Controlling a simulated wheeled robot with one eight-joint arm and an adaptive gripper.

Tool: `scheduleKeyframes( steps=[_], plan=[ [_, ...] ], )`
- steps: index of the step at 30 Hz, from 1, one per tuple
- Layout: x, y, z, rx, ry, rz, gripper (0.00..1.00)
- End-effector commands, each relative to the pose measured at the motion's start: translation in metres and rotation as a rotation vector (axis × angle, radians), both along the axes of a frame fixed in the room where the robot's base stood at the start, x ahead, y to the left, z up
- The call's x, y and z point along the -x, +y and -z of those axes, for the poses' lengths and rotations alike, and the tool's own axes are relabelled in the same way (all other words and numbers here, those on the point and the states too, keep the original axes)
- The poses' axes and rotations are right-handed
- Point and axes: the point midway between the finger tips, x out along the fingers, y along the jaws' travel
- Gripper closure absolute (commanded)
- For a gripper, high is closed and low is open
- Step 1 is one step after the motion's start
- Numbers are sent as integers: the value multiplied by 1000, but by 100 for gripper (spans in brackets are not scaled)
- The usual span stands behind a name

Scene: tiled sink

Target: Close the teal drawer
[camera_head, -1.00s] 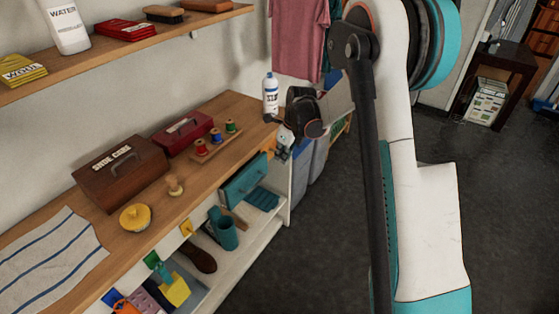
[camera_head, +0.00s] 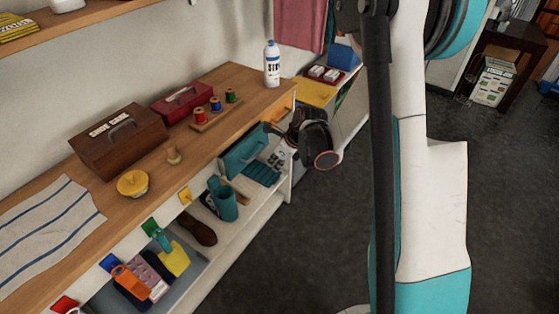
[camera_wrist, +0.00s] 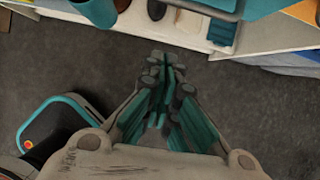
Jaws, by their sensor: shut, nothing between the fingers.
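The teal drawer (camera_head: 240,156) is under the wooden counter in the head view, with a bar handle on its front. Its front seems to stand out a little from the unit, but the gap is hard to judge. My gripper (camera_head: 279,158) is beside the drawer's right end, low and in front of the unit, partly hidden by my wrist. In the wrist view my gripper (camera_wrist: 162,68) is shut and empty, with bare floor beneath. Teal surfaces and a grey bar show at that view's top edge, apart from the fingertips.
The counter (camera_head: 130,212) holds a shoe care box (camera_head: 118,140), a red box (camera_head: 182,102), thread spools and a white bottle (camera_head: 272,64). The dark floor (camera_head: 290,240) in front is clear.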

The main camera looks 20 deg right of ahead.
Motion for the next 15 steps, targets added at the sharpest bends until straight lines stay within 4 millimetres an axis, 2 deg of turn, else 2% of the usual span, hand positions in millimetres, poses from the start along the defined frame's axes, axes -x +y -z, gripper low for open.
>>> scheduleKeyframes(
  steps=[1, 4, 9, 15],
  plan=[
    [-4, 3, 13, 0, 0, -1, 100],
    [-10, 8, 29, 0, 0, -1, 100],
    [-29, 23, 23, 0, 0, -2, 100],
    [-40, 30, 19, 0, 0, -1, 100]
  ],
)
